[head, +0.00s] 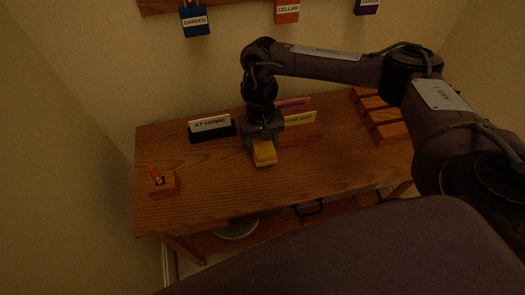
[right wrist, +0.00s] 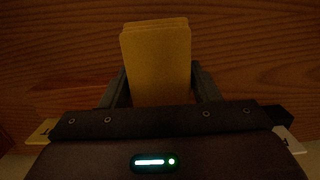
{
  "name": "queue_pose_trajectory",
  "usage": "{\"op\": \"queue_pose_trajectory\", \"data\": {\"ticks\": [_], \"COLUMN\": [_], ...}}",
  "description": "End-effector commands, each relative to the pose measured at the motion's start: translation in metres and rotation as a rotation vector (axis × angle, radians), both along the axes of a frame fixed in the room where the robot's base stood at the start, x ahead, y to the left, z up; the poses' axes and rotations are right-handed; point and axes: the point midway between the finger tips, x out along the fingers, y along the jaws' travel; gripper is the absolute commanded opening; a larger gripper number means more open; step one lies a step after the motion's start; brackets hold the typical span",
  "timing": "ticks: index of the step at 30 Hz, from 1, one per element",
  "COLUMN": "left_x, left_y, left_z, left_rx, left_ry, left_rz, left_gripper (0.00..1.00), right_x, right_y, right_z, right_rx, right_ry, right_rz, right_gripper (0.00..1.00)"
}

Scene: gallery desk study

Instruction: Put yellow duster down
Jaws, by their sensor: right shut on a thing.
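The yellow duster (head: 264,154) is a folded yellow block at the middle of the wooden desk (head: 215,180). My right gripper (head: 264,145) points down from above and is shut on it. In the right wrist view the duster (right wrist: 156,62) stands out between the two dark fingers of the gripper (right wrist: 160,85), with wood grain behind it. I cannot tell whether its underside touches the desk. My left gripper is not in view.
An "AT HOME" sign (head: 210,125) in a black holder stands left of the gripper. Yellow (head: 301,118) and pink (head: 293,104) signs stand behind it. A slotted wooden rack (head: 380,118) is at right, a small wooden block with an orange piece (head: 161,182) at left. The desk's front middle is clear.

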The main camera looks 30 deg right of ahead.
Motion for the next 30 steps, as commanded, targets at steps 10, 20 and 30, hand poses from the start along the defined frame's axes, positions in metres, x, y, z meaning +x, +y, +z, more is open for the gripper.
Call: {"op": "queue_pose_trajectory", "data": {"ticks": [10, 20, 30], "left_x": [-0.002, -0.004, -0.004], "left_y": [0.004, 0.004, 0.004], "left_z": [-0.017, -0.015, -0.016], "left_rx": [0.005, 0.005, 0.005], "left_ry": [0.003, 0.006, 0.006], "left_rz": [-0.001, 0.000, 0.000], "left_gripper": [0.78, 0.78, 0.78], "right_x": [-0.001, 0.000, 0.000], "right_y": [0.000, 0.000, 0.000], "right_z": [-0.040, -0.040, -0.040], "right_rx": [0.001, 0.000, 0.000], "right_ry": [0.002, 0.001, 0.000], "right_rz": [-0.001, -0.001, -0.001], "right_gripper": [0.32, 0.32, 0.78]}}
